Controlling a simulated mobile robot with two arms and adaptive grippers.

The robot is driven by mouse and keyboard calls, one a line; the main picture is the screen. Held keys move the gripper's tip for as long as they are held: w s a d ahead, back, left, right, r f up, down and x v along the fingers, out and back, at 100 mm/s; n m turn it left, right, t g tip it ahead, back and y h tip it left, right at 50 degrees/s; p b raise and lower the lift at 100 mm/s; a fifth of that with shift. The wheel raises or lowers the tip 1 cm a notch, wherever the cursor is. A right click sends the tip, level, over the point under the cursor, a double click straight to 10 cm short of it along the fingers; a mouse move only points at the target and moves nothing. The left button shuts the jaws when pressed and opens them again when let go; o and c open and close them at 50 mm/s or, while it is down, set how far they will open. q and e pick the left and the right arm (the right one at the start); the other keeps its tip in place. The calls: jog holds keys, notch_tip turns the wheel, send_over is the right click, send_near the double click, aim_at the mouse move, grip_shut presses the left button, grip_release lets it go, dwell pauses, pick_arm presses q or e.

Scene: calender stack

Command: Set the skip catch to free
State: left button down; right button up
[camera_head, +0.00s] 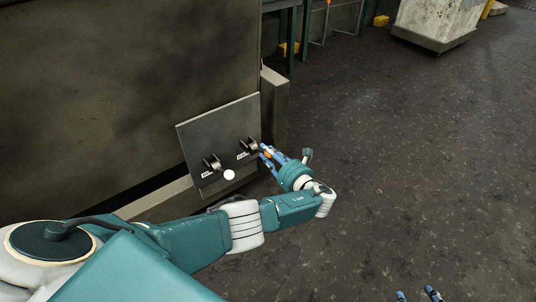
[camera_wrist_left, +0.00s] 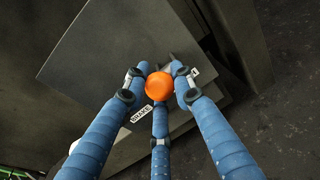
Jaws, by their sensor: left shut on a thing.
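A grey metal panel (camera_head: 200,132) on the side of the big dark machine carries two dark lever mounts with white labels. My left gripper (camera_head: 266,153) is at the right-hand mount (camera_head: 248,146). In the left wrist view its blue fingers (camera_wrist_left: 158,92) are shut around an orange ball knob (camera_wrist_left: 158,86). A label (camera_wrist_left: 142,114) beside the knob seems to read BRAKE; another label is partly hidden by a finger. The left-hand mount (camera_head: 212,163) is free, with a white ball (camera_head: 229,174) near it. My right gripper (camera_head: 417,296) shows only fingertips, spread apart, at the bottom edge.
The machine wall (camera_head: 110,90) fills the left. The dark floor (camera_head: 410,150) to the right is clear. A pale block on a base (camera_head: 437,20) and a yellow block (camera_head: 381,21) stand at the back. My left arm covers the lower left.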

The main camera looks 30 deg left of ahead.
pick_arm(q)
jog(key=shift+w+d+r, duration=0.1)
jog(key=shift+w+d, duration=0.05)
jog(key=shift+d, duration=0.1)
pick_arm(e)
jog(key=shift+w+a+r+t, duration=0.3)
jog(key=shift+w+r+t, duration=0.2)
jog(key=shift+w+r, duration=0.3)
pick_arm(q)
jog(key=c, duration=1.5)
grip_release()
pick_arm(e)
jog(key=shift+d, duration=0.1)
pick_arm(q)
jog(key=shift+o, duration=0.2)
jog(key=shift+s+d, duration=0.3)
jog(key=shift+d, duration=0.1)
jog(key=v, duration=1.1)
